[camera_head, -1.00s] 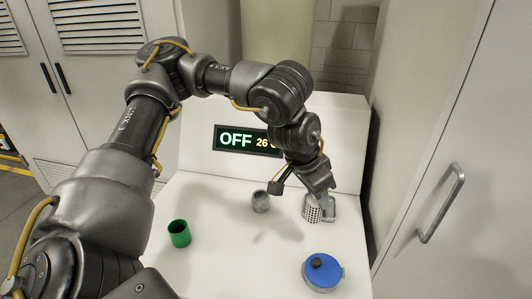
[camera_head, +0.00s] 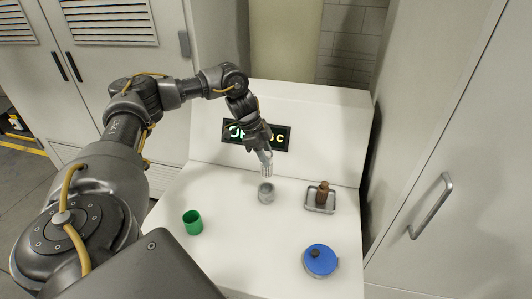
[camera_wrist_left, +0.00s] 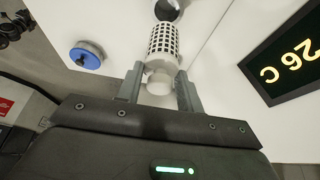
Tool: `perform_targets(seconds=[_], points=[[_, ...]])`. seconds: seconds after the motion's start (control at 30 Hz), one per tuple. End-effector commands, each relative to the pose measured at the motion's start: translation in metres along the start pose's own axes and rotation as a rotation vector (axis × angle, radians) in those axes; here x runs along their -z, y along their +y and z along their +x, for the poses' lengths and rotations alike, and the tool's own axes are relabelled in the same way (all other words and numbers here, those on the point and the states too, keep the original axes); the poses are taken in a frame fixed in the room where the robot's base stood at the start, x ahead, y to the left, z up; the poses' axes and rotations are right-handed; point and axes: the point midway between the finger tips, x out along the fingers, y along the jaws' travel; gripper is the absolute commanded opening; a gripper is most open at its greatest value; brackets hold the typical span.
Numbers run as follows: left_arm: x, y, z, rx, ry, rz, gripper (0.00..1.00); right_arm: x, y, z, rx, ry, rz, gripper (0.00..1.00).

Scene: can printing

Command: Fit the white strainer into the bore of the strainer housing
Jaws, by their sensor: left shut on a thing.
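The white strainer (camera_wrist_left: 162,45), a perforated cylinder, is in my left gripper (camera_wrist_left: 158,85), whose two fingers are shut on its plain end in the left wrist view. In the head view my left gripper (camera_head: 264,153) holds the strainer (camera_head: 266,168) pointing down, just above the grey strainer housing (camera_head: 266,193). The housing is a small grey cup-like cylinder standing on the white table. In the left wrist view part of the housing (camera_wrist_left: 169,9) shows beyond the strainer's far end, with its dark bore partly hidden. I cannot tell whether the strainer touches the rim. My right gripper is not in view.
A green cup (camera_head: 192,222) stands to the left on the white table (camera_head: 240,245). A blue-lidded round object (camera_head: 320,260) is at the front right. A grey tray (camera_head: 311,207) holding a brown bottle-like item (camera_head: 323,193) is at the right. A display (camera_head: 282,138) is behind.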

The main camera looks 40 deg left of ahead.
Motion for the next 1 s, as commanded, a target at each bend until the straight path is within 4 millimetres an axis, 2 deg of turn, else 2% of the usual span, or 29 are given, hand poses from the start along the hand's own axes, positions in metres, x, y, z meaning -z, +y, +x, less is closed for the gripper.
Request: perform_targets(seconds=[0.37,0.4,0.7,1.0], points=[[0.000,0.001,-0.001,-0.003,0.002,0.001,0.09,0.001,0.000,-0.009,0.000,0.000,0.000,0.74],[-0.003,0.001,0.006,-0.003,0.002,0.001,0.09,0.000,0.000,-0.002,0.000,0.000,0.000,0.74],[-0.014,0.001,0.034,-0.001,0.002,0.001,0.09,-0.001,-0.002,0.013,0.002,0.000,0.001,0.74],[-0.021,0.000,0.051,-0.001,0.003,0.002,0.09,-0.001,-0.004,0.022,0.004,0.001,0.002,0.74]])
